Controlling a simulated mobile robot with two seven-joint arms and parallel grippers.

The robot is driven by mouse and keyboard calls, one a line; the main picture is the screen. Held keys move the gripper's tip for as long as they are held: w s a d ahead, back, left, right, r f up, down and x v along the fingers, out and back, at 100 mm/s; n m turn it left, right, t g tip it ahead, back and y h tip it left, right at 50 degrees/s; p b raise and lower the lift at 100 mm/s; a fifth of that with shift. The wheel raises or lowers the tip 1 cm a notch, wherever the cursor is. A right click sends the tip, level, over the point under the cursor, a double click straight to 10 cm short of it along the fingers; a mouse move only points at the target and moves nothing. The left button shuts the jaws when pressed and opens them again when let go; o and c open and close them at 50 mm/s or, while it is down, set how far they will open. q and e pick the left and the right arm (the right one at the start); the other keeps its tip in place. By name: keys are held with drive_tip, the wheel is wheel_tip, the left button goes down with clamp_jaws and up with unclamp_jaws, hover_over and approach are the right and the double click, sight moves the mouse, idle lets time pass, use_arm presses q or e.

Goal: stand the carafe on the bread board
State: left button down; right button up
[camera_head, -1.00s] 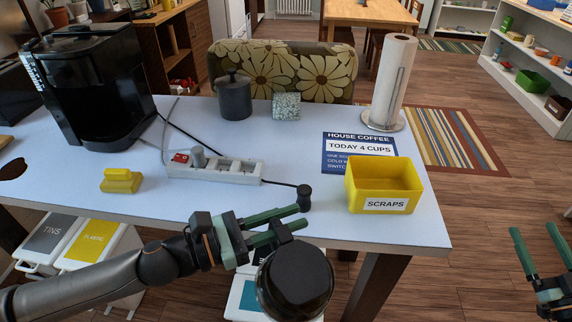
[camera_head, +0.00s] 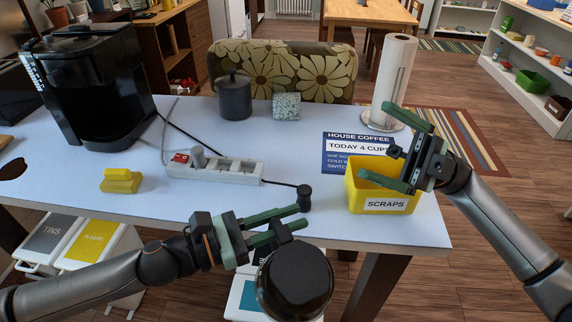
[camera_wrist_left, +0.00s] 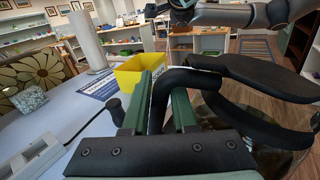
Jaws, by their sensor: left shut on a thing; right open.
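The carafe (camera_head: 295,280) is a dark round vessel with a black lid, hanging in front of the table's front edge. My left gripper (camera_head: 302,217) is shut on its black handle (camera_wrist_left: 185,85), which shows between the green fingers in the left wrist view. The carafe body is partly cut off there. A light wooden edge (camera_head: 5,141) at the far left of the table may be the bread board; most of it is out of view. My right gripper (camera_head: 375,142) is open and empty, in front of or above the yellow scraps bin (camera_head: 384,205).
A black coffee machine (camera_head: 95,85) stands at the back left. A power strip (camera_head: 214,170) with cables, a yellow sponge-like block (camera_head: 121,181), a dark canister (camera_head: 234,98), a speckled cube (camera_head: 287,106) and a paper towel roll (camera_head: 394,75) occupy the table. A dark brown patch (camera_head: 12,169) lies at left.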

drive_tip(key=s+a+r+n+g+h, duration=0.2)
drive_tip(key=s+a+n+g+h, duration=0.1)
drive_tip(key=s+a+n+h, duration=0.4)
drive_tip(key=m+t+h, duration=0.1)
drive_tip(key=t+h, duration=1.2)
drive_tip(key=h, duration=0.3)
hover_over(287, 241)
wheel_tip(287, 241, down, 2)
drive_tip(key=f, duration=0.1)
wheel_tip(287, 241, down, 11)
drive_tip(key=shift+r, duration=0.2)
